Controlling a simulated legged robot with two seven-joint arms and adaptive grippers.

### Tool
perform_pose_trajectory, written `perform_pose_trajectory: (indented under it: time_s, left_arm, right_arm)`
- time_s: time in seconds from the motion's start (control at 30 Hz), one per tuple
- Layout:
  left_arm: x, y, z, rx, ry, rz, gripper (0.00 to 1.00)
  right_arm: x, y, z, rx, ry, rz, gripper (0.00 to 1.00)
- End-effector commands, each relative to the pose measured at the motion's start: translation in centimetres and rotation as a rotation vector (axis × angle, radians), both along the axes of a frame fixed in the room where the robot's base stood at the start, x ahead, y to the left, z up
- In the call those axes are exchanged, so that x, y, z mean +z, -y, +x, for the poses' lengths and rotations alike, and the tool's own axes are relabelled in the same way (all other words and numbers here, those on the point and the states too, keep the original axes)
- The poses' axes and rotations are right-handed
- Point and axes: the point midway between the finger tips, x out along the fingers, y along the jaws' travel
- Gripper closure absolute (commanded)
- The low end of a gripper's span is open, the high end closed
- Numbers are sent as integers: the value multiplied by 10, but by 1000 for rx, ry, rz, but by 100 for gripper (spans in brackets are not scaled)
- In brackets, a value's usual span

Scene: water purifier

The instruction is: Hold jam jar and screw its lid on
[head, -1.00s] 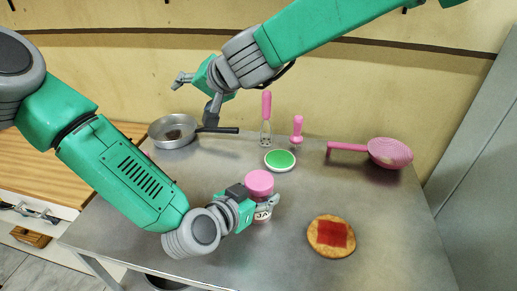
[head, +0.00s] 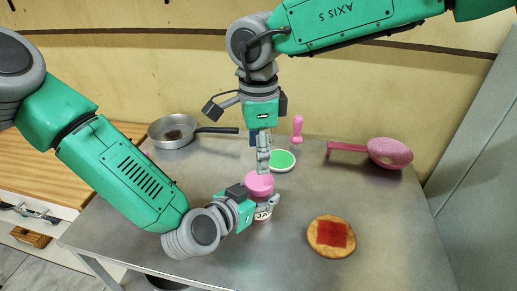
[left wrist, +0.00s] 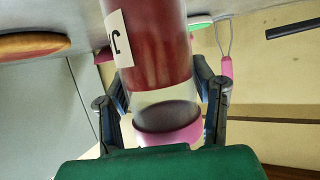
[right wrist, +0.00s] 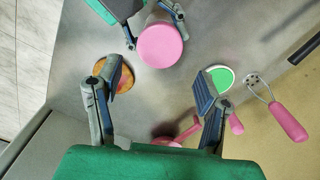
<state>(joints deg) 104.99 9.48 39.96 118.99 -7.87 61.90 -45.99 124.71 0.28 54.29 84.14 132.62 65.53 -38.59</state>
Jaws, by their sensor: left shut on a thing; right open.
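The lid also shows in the right wrist view (right wrist: 160,45). My left gripper (head: 260,207) is shut on the jar from the left, below the lid. My right gripper (head: 263,158) points down, open and empty, above and slightly behind the lid, apart from it.
A round bread with red jam (head: 330,237) lies to the right of the jar. Behind are a green-topped round dish (head: 283,160), a pan (head: 172,131), a pink masher-like tool (head: 297,130) and a pink strainer (head: 389,153).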

Motion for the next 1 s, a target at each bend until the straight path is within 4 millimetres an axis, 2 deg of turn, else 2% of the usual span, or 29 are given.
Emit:
perform_pose_trajectory:
  time_s: [0.33,0.8,1.0]
  left_arm:
    - [0,0,0,-1,-2,0,100]
    - [0,0,0,-1,-1,0,100]
    - [0,0,0,0,-1,1,100]
  right_arm:
    - [-5,0,0,1,2,0,38]
    - [-70,0,1,0,3,-1,38]
    - [-80,0,1,-1,5,0,38]
